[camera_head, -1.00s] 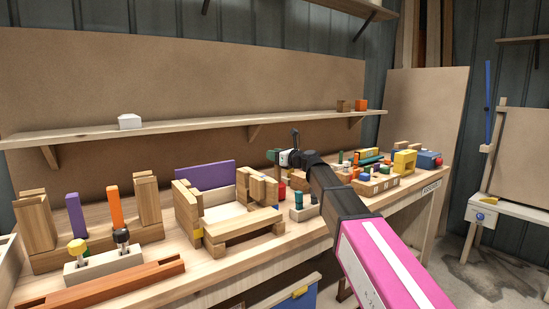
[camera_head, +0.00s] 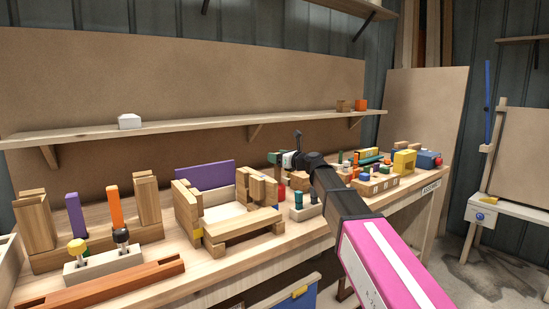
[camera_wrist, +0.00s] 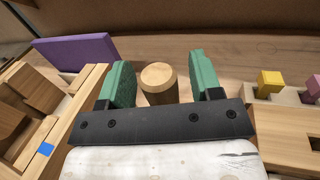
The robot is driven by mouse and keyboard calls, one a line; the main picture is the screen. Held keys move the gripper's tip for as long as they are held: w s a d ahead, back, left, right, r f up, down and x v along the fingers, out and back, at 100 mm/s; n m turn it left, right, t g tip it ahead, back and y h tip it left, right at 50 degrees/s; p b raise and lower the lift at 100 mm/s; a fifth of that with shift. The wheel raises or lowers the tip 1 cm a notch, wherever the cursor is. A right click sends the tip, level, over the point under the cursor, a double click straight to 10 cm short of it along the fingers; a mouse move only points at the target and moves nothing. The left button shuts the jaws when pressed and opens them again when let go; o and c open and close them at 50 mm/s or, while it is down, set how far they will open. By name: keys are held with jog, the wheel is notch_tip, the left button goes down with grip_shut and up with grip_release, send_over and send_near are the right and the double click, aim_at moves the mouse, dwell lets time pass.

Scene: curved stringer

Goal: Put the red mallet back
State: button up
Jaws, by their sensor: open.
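A small red thing (camera_head: 281,191), which looks like part of the red mallet, shows on the workbench just right of the wooden frame, below my gripper (camera_head: 274,157). In the wrist view a round light wooden peg end (camera_wrist: 158,77), likely the mallet's handle, stands between the two green fingers of my gripper (camera_wrist: 160,66). Gaps show on both sides of it, so the fingers are open around or above it, not closed on it. The mallet's lower part is hidden in the wrist view.
The wooden frame (camera_head: 238,229) with a purple board (camera_head: 205,174) stands to the left. Several coloured toys crowd the bench's right end. A shelf (camera_head: 205,132) runs along the back.

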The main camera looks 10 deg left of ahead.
jog(key=v, duration=1)
jog(key=shift+d, duration=0.2)
jog(key=shift+s, duration=0.2)
